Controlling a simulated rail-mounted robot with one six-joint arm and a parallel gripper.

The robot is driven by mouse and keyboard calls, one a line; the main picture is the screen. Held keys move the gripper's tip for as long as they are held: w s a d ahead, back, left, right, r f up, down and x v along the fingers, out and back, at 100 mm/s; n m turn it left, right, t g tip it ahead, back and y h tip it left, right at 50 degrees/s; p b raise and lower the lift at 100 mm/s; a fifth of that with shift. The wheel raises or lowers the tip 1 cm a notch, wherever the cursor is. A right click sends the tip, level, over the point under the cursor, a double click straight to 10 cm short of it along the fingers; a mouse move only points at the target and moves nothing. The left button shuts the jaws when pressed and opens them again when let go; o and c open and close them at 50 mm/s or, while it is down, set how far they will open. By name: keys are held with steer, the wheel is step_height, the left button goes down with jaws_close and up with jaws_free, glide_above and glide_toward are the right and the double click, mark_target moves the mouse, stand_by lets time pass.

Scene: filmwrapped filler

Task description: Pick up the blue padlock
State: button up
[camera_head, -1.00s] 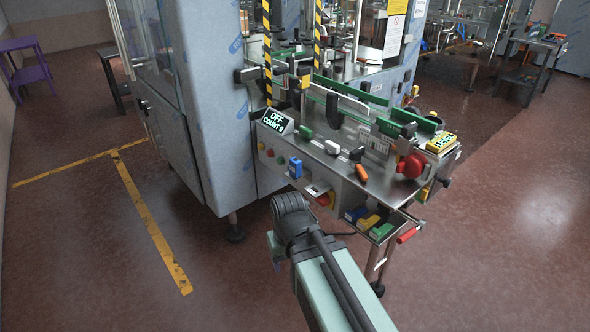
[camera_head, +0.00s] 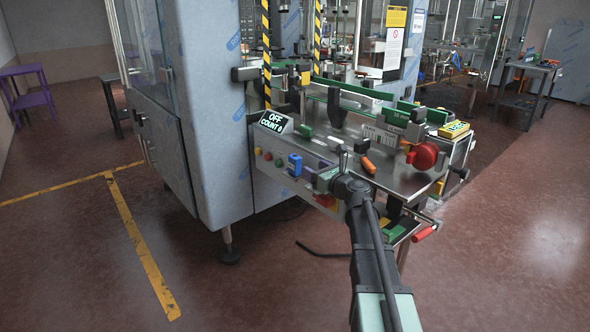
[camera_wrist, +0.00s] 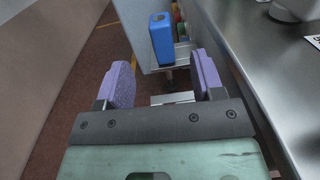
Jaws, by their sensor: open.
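My gripper (camera_wrist: 164,84) is open and empty, with a purple pad on each side.
The steel tabletop (camera_head: 390,178) runs along the right in the wrist view, close to my right finger. On it lie an orange-handled item (camera_head: 368,165) and a red round knob (camera_head: 424,156). A sign reading OFF COUNT 0 (camera_head: 273,122) stands at its left corner.

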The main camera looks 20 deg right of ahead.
mark_target(299, 159)
steer(key=x, duration=1.1)
steer(key=shift+s, duration=0.15)
steer(key=c, duration=1.1)
steer(key=shift+r, duration=0.15)
